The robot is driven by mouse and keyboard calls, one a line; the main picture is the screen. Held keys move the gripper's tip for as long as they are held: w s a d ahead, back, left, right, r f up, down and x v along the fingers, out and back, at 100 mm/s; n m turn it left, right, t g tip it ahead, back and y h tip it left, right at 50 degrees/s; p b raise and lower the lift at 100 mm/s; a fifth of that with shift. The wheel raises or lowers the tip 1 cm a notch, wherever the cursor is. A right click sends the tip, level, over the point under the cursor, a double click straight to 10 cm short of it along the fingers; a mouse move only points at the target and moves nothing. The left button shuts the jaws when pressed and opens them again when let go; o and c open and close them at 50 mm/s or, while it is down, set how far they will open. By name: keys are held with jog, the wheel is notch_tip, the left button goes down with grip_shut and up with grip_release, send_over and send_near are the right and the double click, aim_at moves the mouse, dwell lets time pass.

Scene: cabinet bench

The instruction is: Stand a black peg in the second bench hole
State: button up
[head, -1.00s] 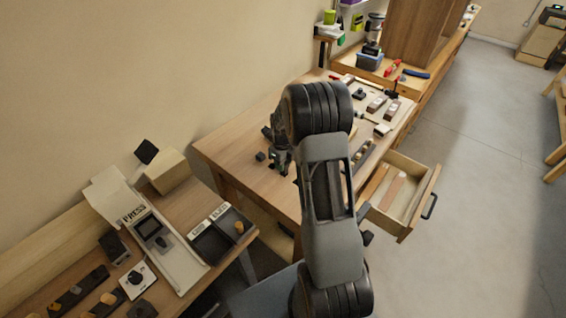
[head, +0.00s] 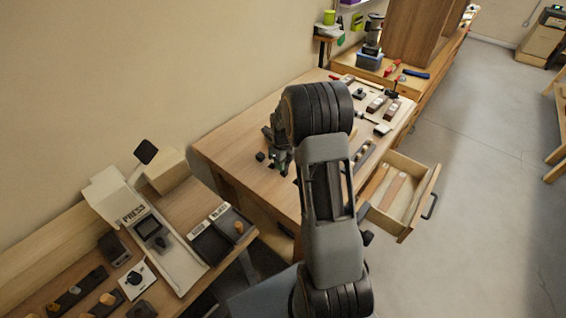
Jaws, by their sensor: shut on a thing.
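My gripper (head: 281,168) points down over the near left part of the wooden bench (head: 231,146). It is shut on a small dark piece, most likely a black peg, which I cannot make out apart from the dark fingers. A small black block (head: 261,156) sits on the bench just left of my gripper. My arm covers much of the bench middle. I cannot make out the bench holes, so I cannot tell which one my gripper is over.
An open drawer (head: 431,190) juts out at the bench's right side. Several tools and small parts lie along the bench's right side. A second table with a press (head: 140,222) and a dark tray (head: 212,246) stands at front left.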

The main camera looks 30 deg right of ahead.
jog(key=shift+f+b, duration=1.7)
jog(key=shift+f, duration=0.25)
dwell(2.4)
jog(key=o, duration=1)
jog(key=shift+o, duration=1)
jog(key=shift+r, duration=0.2)
jog(key=shift+r+p, duration=2.35)
jog(key=shift+r, duration=1)
